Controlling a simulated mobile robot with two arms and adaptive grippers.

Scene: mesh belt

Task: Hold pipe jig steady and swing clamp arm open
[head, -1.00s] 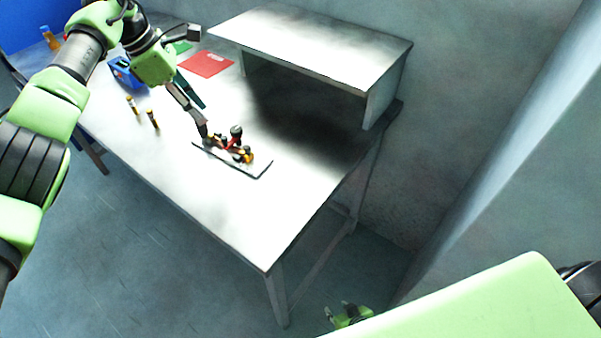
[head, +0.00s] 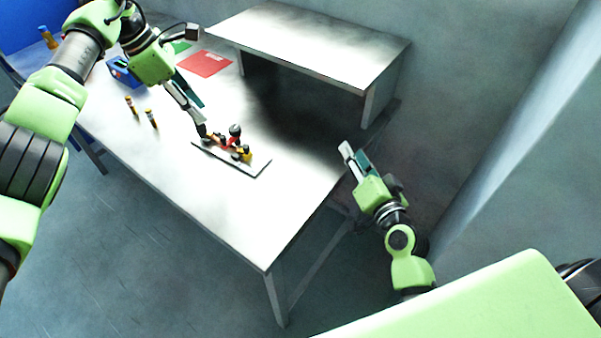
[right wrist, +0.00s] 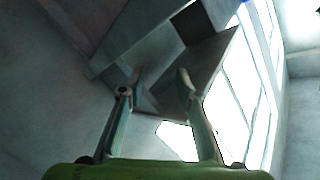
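The pipe jig (head: 227,163) is a thin dark-edged plate lying on the table, with red, yellow and black parts on top. A black round knob (head: 235,130) stands up from it, but the clamp arm's exact pose is too small to tell. My left gripper (head: 204,134) reaches down to the jig's left end and appears to touch it; whether its fingers are closed on a part is unclear. My right gripper (head: 353,154) is beyond the table's right edge, apart from the jig. In the right wrist view its two fingers (right wrist: 160,80) are spread with nothing between them.
The table (head: 200,200) has a raised shelf (head: 310,45) at its back right. The tabletop in front of the jig is clear.

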